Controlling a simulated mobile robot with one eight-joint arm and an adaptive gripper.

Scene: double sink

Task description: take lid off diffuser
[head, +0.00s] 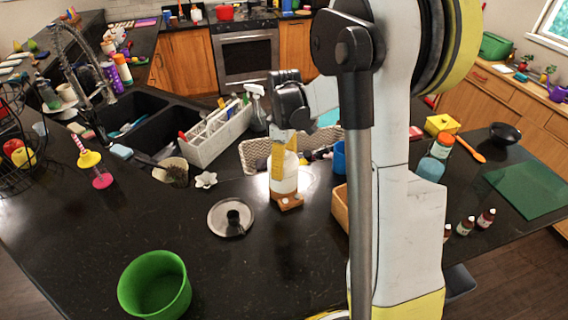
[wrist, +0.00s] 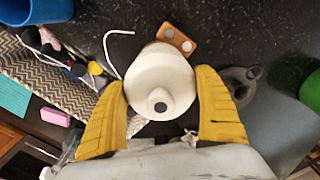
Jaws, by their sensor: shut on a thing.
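The diffuser, a white rounded body on a small brown base (head: 288,203), stands upright on the black counter. Its white domed lid (wrist: 178,92) with a dark round hole shows from above in the wrist view. My gripper (head: 284,162) points down with its yellow fingers on either side of the white lid. In the wrist view my gripper (wrist: 161,90) is shut on the lid from left and right. The brown base looks to be on the counter. Any gap between lid and body is hidden.
A grey round disc (head: 231,218) with a dark centre lies left of the diffuser. A green bowl (head: 155,284) stands at the front left. Behind are a white rack (head: 214,139) and a patterned mat (head: 256,152). A white cord (wrist: 108,49) runs beside the diffuser.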

